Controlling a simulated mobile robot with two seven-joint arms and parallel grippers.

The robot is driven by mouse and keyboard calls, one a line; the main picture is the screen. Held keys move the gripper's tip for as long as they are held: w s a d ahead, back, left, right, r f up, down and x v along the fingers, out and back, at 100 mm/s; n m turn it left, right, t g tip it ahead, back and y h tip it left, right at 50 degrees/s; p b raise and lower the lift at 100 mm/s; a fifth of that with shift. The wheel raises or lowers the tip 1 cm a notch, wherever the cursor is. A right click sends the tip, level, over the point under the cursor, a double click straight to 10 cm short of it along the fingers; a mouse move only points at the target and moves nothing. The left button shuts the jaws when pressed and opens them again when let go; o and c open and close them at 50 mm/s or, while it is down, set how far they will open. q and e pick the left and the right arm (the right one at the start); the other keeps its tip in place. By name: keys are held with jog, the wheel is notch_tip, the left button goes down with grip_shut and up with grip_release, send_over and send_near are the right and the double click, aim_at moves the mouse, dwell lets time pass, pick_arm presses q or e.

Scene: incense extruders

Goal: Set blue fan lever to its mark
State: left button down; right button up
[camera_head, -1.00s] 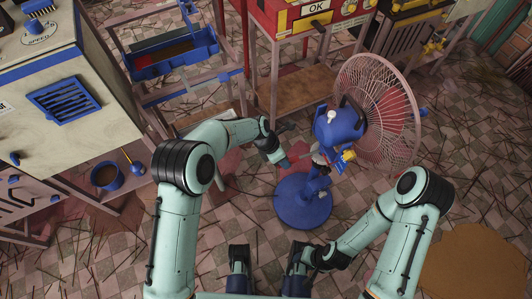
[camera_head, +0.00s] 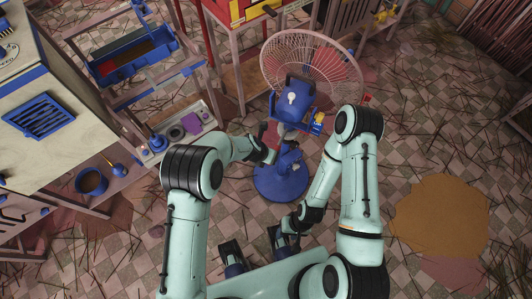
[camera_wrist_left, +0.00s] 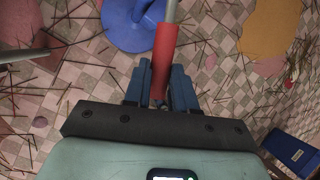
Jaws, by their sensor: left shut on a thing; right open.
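The blue fan (camera_head: 295,103) stands on the floor with a wire cage, a thin column and a round blue base (camera_head: 282,186). My left gripper (camera_head: 270,153) is at its column, below the fan head. In the left wrist view, my left gripper (camera_wrist_left: 160,88) is shut on a red handle (camera_wrist_left: 164,48) on a grey rod, likely the lever. The blue base (camera_wrist_left: 130,30) shows beyond it. In the head view the handle is hidden by the gripper. I cannot make out the mark. My right gripper (camera_head: 279,234) is open and empty, low in front of the base.
A cabinet with a blue vent (camera_head: 40,117) stands at the left. A shelf bears a blue cup (camera_head: 91,181) and a grey tray (camera_head: 185,128). A blue bin (camera_head: 135,65) and red box (camera_head: 240,10) are behind.

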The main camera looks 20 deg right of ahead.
pick_arm(q)
jog(key=shift+s+d, duration=0.1)
jog(key=shift+s, duration=0.05)
jog(key=c, duration=0.9)
grip_release()
jog(key=p+v, duration=0.2)
jog(key=v, duration=1.1)
jog(key=shift+r, duration=0.15)
